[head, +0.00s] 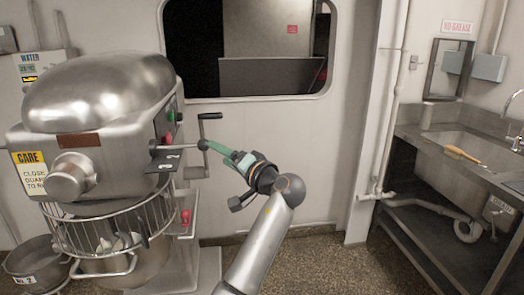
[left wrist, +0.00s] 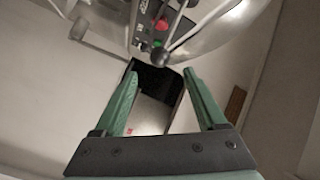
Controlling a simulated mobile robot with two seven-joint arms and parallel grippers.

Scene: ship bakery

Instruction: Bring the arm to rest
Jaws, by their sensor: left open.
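My left arm reaches up from the bottom of the head view to the left gripper (head: 216,150), which has green fingers. The gripper points left at the side of the big steel mixer (head: 100,95), by a lever with a dark round knob (head: 203,145). In the left wrist view, the two green fingers (left wrist: 160,72) stand wide apart with nothing between them. The knob (left wrist: 160,58) shows just beyond the fingertips, and I cannot tell if they touch it. My right gripper is not in view.
The mixer has a wire guard (head: 110,228) over its bowl and a crank handle (head: 207,130) at its side. A sink counter (head: 450,150) with a wooden-handled tool (head: 460,154) stands at the right. The floor (head: 325,265) between them is clear.

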